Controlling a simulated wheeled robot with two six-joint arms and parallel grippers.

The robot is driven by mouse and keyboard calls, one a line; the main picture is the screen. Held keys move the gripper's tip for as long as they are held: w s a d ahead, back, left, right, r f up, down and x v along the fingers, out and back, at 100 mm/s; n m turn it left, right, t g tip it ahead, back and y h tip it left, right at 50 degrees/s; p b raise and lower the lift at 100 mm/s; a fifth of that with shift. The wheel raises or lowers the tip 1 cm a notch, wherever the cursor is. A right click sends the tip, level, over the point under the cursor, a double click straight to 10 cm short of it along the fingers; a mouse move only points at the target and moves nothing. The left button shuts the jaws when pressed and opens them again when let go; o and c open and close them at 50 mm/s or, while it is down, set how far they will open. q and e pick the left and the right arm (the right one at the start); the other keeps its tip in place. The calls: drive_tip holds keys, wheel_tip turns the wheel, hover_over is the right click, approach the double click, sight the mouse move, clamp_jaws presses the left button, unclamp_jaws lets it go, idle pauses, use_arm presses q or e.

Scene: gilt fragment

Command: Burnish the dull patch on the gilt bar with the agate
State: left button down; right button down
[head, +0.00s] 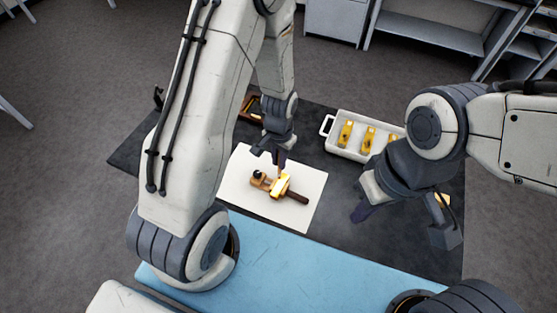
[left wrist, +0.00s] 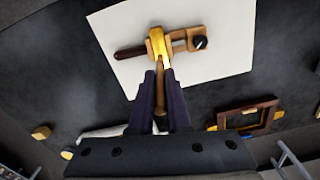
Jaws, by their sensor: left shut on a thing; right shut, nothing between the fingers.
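The gilt bar (head: 281,185) sits in a small wooden clamp (head: 262,179) with a black knob and a dark handle, on a white sheet. It also shows in the left wrist view (left wrist: 157,42). My left gripper (head: 279,162) is right above the bar, pointing down. It is shut on a slim brown-handled tool (left wrist: 160,112), seemingly the agate burnisher. The tool's far end lies at or just over the bar; I cannot tell whether it touches. The dull patch cannot be made out. My right gripper (head: 360,214) is shut and empty, right of the sheet.
A white tray (head: 327,142) with several yellow-gold pieces stands behind, on the dark mat (head: 135,152). A wooden frame (left wrist: 240,120) lies off the sheet. A blue strip (head: 290,265) runs along the front. The white sheet (head: 303,217) is otherwise clear.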

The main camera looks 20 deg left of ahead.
use_arm(q)
drive_tip(key=shift+r+p, duration=1.35)
drive_tip(key=shift+r, duration=0.6)
